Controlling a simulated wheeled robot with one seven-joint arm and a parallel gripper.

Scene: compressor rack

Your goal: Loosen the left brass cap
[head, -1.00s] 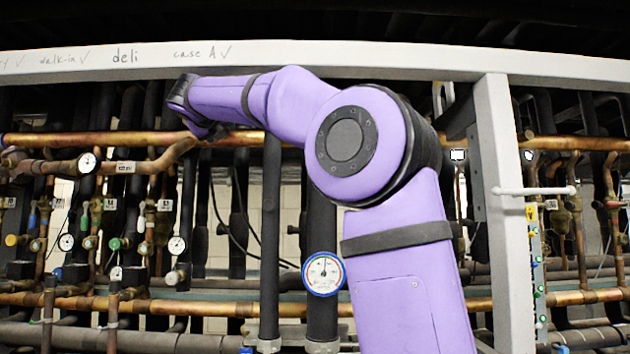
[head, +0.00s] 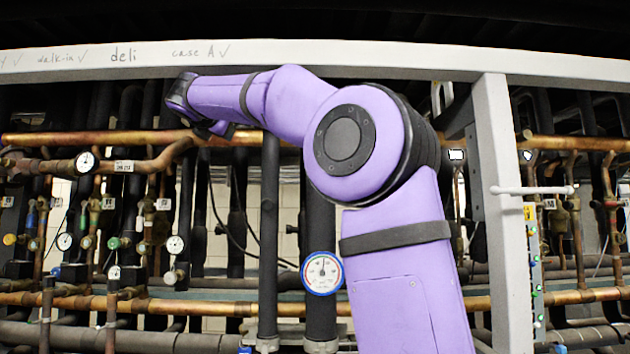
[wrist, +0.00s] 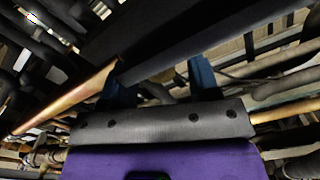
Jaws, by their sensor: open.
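Several small valves with round caps stand in the pipework at the left of the head view. A yellow brass-coloured cap (head: 10,239) is at the far left, and another brass-coloured cap (head: 87,242) is further right. I cannot tell which one is the left brass cap. My gripper (head: 217,128) is high at the upper copper pipe, above and to the right of these caps, its fingers mostly hidden. In the wrist view, my gripper (wrist: 160,82) has two dark blue fingers spread apart with no cap between them. No brass cap can be made out there.
A copper pipe (head: 85,138) runs across behind my wrist. Dark vertical pipes (head: 270,240) and a blue-red rimmed gauge (head: 322,273) stand below my arm. A white frame post (head: 505,210) is at right. In the wrist view, a copper pipe (wrist: 75,95) lies close to the left finger.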

